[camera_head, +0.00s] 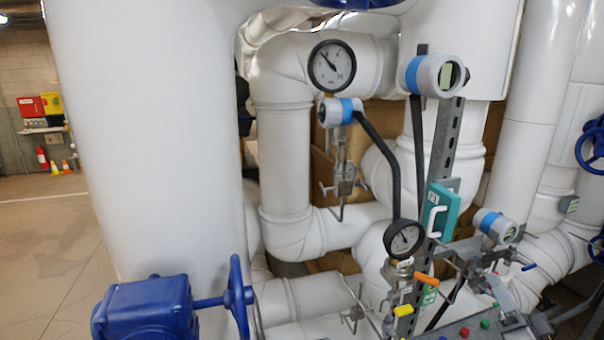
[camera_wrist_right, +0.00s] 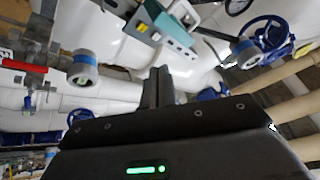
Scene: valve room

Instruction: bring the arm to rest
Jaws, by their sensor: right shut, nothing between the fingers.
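My right gripper (camera_wrist_right: 158,88) shows in the right wrist view as two dark fingers standing close together above its dark body. It is shut and empty. A green light bar glows on the gripper body. Nothing touches the fingertips that I can make out; white pipes lie behind them. In the head view I cannot clearly pick the right gripper out from the pipework. My left gripper is not in view.
White pipes (camera_head: 150,130) fill the space ahead. Dial gauges (camera_head: 332,66), a teal box (camera_head: 440,211), a blue handwheel (camera_head: 238,297) and a grey button panel (camera_head: 462,330) crowd the middle and right. Open floor (camera_head: 45,235) lies left. A red handle (camera_wrist_right: 25,66) shows in the wrist view.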

